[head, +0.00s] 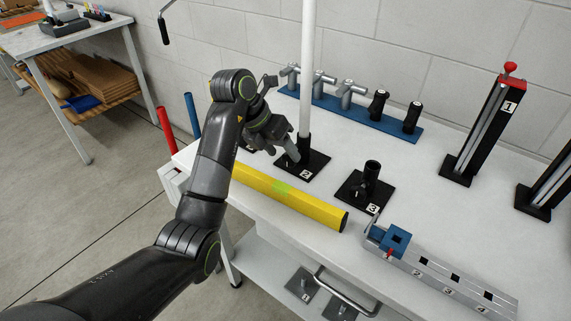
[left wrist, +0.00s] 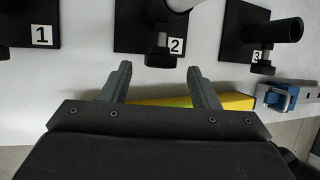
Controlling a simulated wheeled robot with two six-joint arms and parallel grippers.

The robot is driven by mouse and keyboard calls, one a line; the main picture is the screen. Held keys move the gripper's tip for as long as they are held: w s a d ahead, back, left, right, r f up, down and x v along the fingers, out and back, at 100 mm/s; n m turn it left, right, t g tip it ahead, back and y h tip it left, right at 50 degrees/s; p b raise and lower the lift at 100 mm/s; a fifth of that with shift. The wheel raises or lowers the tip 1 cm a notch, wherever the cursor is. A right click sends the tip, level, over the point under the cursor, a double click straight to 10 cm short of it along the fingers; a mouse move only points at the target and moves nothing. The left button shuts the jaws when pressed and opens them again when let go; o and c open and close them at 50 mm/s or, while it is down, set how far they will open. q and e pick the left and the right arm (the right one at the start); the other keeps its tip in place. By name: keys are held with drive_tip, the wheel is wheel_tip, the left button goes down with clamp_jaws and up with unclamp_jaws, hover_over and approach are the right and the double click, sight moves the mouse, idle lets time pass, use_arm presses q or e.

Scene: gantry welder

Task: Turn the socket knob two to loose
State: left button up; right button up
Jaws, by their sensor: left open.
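Socket two (head: 318,163) is a black base plate labelled 2 with a black tube, and a white pole (head: 308,60) stands upright in it. Its dark socket knob (left wrist: 161,60) shows in the left wrist view, sticking out from the tube toward my gripper. My left gripper (head: 291,155) is close beside socket two in the head view and hides the knob there. Its two grey fingers (left wrist: 160,68) are apart, with the knob between their tips in the picture and a gap on both sides. I cannot tell whether the tips reach past it. My right gripper is not in view.
Socket three (head: 371,185), empty, stands to the right. A yellow bar (head: 290,197) lies along the front. A blue rack (head: 365,122) with handles is behind. A blue-and-grey numbered rail (head: 440,275) lies front right. A red-topped post (head: 487,130) stands at the right.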

sight(289, 160)
use_arm(q)
drive_tip(key=shift+p+x, duration=0.3)
drive_tip(key=shift+x, duration=1.1)
drive_tip(key=shift+c, duration=0.2)
drive_tip(key=c, duration=0.9)
